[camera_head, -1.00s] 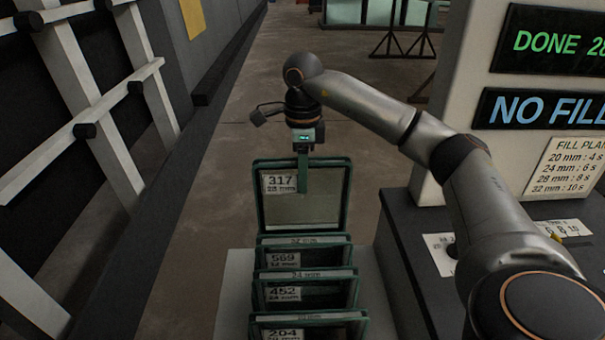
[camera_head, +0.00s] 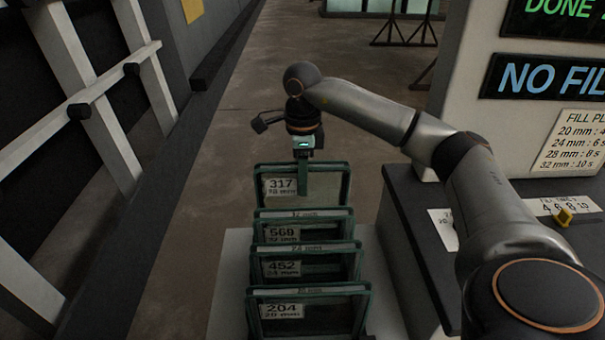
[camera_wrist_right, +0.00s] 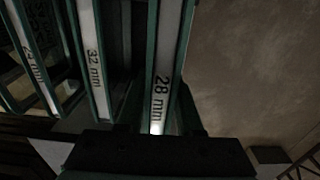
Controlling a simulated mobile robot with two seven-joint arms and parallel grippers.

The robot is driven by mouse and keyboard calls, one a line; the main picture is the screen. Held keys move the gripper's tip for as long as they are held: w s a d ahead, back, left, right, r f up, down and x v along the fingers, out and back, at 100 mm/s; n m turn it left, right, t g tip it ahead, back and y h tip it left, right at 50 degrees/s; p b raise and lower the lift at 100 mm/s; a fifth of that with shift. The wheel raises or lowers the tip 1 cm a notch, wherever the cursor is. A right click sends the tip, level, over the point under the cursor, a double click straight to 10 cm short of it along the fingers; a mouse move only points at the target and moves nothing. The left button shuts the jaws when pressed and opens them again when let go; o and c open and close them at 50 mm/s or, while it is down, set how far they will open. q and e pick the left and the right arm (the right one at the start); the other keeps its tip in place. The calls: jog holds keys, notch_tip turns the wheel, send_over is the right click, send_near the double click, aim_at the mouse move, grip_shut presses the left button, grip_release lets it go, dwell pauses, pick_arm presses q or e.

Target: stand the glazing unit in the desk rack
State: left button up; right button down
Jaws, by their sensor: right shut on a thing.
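The glazing unit marked 317, 28 mm (camera_head: 328,188) is a dark-green framed pane, upright. My right gripper (camera_head: 303,163) is shut on its top edge from above. Its lower part is hidden behind unit 569 (camera_head: 328,231), so I cannot tell whether it rests in the rack. In the right wrist view its "28 mm" edge strip (camera_wrist_right: 165,65) runs down to the dark gripper (camera_wrist_right: 157,133). Units 452 (camera_head: 325,267) and 204 (camera_head: 325,308) stand in a row in front. The rack itself is mostly hidden beneath them. My left gripper is not in view.
A grey stand top (camera_head: 232,290) shows beside the row. A dark bench (camera_head: 415,235) with a filling-machine panel (camera_head: 545,85) stands on the right, with a small yellow piece (camera_head: 564,217) on it. A slatted rack (camera_head: 100,95) is at left.

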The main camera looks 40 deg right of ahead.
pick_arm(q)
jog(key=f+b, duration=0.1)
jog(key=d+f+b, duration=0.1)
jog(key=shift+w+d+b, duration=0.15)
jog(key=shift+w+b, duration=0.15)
pick_arm(e)
notch_tip(320, 180, down, 5)
jog(key=shift+r, duration=0.1)
